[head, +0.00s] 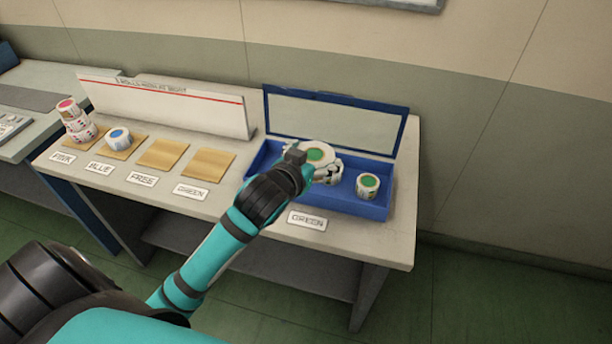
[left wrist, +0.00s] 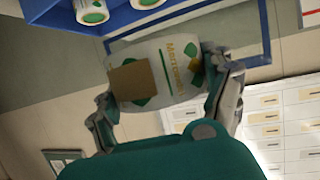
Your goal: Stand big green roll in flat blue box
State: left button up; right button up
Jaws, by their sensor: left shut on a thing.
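The big green roll (head: 318,153) is white with a green core, and its top face shows in the head view. My left gripper (head: 312,172) is shut on it, with a finger on either side of the white wrapper in the left wrist view (left wrist: 155,70). The roll is upright or nearly so, over the left-middle part of the flat blue box (head: 345,203). My gripper and arm hide its lower part, so I cannot tell whether it touches the box floor. My right gripper is not in view.
A smaller green-cored roll (head: 368,186) stands in the box's right part. The box's raised lid (head: 335,122) is behind. A GREEN label (head: 307,221) lies in front. Left are wooden pads (head: 209,163), a blue-cored roll (head: 119,138) and stacked pink-cored rolls (head: 75,120).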

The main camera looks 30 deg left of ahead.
pick_arm(q)
jog(key=w+a+r+n+y+p, duration=0.1)
jog(key=w+a+r+n+y, duration=0.15)
jog(key=w+a, duration=0.9)
jog(key=shift+m+g, duration=0.25)
jog(key=shift+g, duration=0.05)
jog(key=f, duration=0.4)
jog(key=s+a+f, duration=0.1)
jog(key=f, duration=0.3)
jog(key=a+f, duration=0.1)
jog(key=f, duration=0.4)
jog(key=shift+s+a, duration=0.15)
jog(key=shift+s, duration=0.25)
jog(key=shift+f, duration=2.2)
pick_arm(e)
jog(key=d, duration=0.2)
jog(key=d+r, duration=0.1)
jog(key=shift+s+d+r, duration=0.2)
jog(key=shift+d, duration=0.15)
pick_arm(q)
jog(key=shift+f, duration=0.1)
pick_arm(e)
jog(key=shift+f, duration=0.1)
pick_arm(q)
jog(key=o, duration=1.2)
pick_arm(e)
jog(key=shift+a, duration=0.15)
